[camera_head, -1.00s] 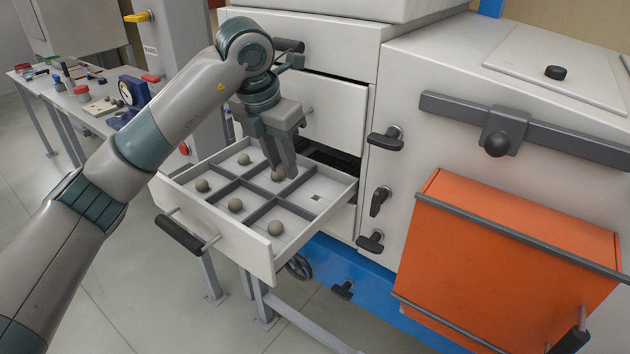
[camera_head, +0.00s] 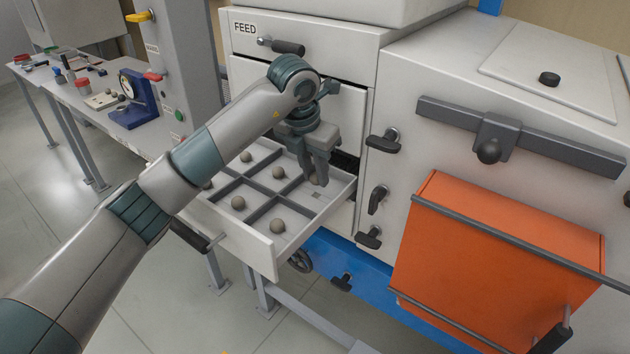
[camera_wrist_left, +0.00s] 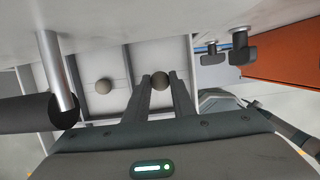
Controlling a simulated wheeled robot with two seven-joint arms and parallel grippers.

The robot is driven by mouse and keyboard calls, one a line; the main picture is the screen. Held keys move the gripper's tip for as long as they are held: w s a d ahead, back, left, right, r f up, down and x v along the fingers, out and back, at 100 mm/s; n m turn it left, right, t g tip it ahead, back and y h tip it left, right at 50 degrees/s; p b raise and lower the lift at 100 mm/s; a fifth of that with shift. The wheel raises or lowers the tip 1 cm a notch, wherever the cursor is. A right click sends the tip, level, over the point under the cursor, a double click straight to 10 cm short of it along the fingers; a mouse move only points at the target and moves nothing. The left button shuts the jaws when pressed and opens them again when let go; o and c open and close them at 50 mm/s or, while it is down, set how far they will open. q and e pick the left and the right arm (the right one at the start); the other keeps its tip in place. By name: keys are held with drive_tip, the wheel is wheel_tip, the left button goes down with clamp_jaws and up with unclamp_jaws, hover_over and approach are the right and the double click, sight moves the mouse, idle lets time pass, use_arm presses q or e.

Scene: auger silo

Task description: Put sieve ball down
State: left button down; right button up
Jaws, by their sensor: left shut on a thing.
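My left gripper (camera_head: 315,180) is shut on a sieve ball (camera_head: 314,181), a small grey-brown sphere at its fingertips. It points down over the right-hand compartment of the open divided drawer (camera_head: 232,226). This compartment has a small dark square mark on its floor, and no other ball shows in it. I cannot tell whether the held ball touches the floor. In the left wrist view, the ball (camera_wrist_left: 159,81) shows between the fingertips. Other balls lie in the drawer, including one behind (camera_head: 278,172) and one at the front (camera_head: 277,226).
The white cabinet (camera_head: 300,75) rises behind the drawer. Knob handles (camera_head: 383,143) and an orange bin (camera_head: 500,255) stand to the right. A side table (camera_head: 85,85) with tools is at the far left. My left arm partly covers the drawer's left side.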

sight(313, 178)
use_arm(q)
drive_tip(key=shift+a+f+p, duration=0.1)
drive_tip(key=shift+f+p, duration=0.65)
drive_tip(key=shift+f, duration=0.8)
drive_tip(key=shift+f, duration=0.15)
drive_tip(key=shift+f+b, duration=0.25)
drive_tip(key=shift+b, duration=0.25)
